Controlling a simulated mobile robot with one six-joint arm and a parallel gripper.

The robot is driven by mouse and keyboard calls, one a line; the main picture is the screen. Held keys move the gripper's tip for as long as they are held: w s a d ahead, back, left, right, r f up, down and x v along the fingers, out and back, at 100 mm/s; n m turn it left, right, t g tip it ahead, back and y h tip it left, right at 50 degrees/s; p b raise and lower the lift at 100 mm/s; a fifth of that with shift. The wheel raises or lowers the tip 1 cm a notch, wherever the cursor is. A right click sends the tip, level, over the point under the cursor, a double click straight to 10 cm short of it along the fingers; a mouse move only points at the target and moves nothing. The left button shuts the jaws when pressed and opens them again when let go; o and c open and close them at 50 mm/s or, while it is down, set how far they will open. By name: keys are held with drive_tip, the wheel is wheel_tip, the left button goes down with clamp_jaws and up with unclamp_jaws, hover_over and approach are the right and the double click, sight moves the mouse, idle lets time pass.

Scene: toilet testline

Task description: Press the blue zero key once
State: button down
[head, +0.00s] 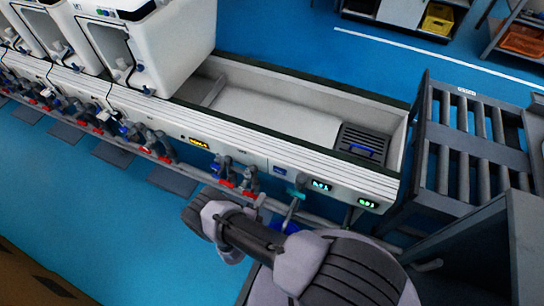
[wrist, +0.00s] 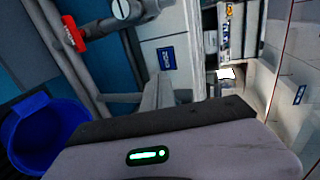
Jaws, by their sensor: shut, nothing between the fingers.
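The blue key (wrist: 166,58) shows in the wrist view as a small dark blue plate with pale marking, too blurred to read surely. It is set in a white panel. It seems to be the small blue plate (head: 280,170) on the long white front panel in the head view. My gripper (wrist: 160,80) is shut and empty, its narrow grey fingers pointing up the picture, with the tips just below the key. Whether they touch it I cannot tell. In the head view my arm reaches in from the bottom and the fingers are hard to make out.
Green-lit displays (head: 321,185) sit right of the key on the front panel (head: 235,150). Grey pipes with red valve handles (wrist: 74,33) run beside it. A blue bucket (wrist: 40,135) is low left in the wrist view. A dark slatted rack (head: 470,150) stands at the right.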

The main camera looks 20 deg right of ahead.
drive_tip(key=shift+s+d+f, duration=0.15)
drive_tip(key=shift+s+d, duration=0.2)
drive_tip(key=shift+s, duration=0.1)
drive_tip(key=shift+s, duration=0.1)
drive_tip(key=b, duration=0.6)
approach(279, 172)
drive_tip(key=x, duration=0.5)
drive_tip(key=shift+s+f, duration=0.15)
drive_tip(key=shift+f, duration=0.2)
drive_tip(key=shift+w+d+r, duration=0.15)
drive_tip(key=shift+w+d, duration=0.4)
